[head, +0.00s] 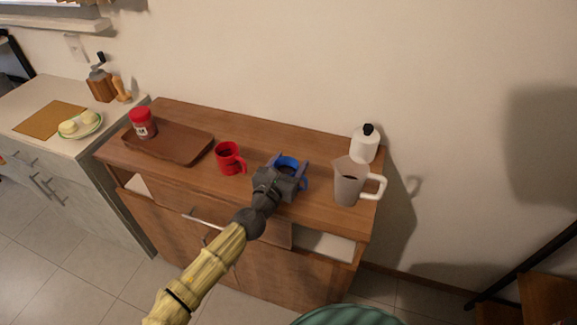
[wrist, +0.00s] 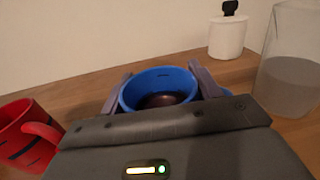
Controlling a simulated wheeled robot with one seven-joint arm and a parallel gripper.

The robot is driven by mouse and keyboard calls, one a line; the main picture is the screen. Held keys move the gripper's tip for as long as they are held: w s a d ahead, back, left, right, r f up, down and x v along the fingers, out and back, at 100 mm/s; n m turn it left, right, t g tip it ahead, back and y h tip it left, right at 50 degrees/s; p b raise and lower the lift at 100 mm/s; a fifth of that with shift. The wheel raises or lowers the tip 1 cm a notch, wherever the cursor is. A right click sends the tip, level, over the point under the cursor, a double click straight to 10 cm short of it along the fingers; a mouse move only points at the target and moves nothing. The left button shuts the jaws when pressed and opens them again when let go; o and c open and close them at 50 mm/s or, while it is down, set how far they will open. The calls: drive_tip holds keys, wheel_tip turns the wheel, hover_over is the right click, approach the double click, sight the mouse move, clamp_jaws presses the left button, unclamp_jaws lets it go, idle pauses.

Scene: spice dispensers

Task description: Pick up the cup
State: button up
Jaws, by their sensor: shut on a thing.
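A blue cup (head: 287,163) stands upright on the wooden cabinet top, between a red mug and a pitcher. My gripper (head: 288,168) reaches it from the front and is shut on it. In the wrist view the blue cup (wrist: 158,90) sits between my gripper's two fingers (wrist: 160,82), one on each side. Dark contents show inside it. The cup's lower part is hidden behind my gripper, so I cannot tell if it touches the wood. A red mug (head: 229,158) stands to the left; it also shows in the wrist view (wrist: 22,135).
A pitcher with a pale handle (head: 347,184) stands close on the right. A white bottle with a black top (head: 364,146) is behind it. A wooden tray (head: 185,150) with a red-lidded jar (head: 141,120) lies at the left. The wall rises behind the cabinet.

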wheel_tip(320, 180, up, 10)
drive_tip(key=shift+p, duration=0.35)
idle(0.6)
drive_tip(key=shift+f, duration=0.1)
idle(0.8)
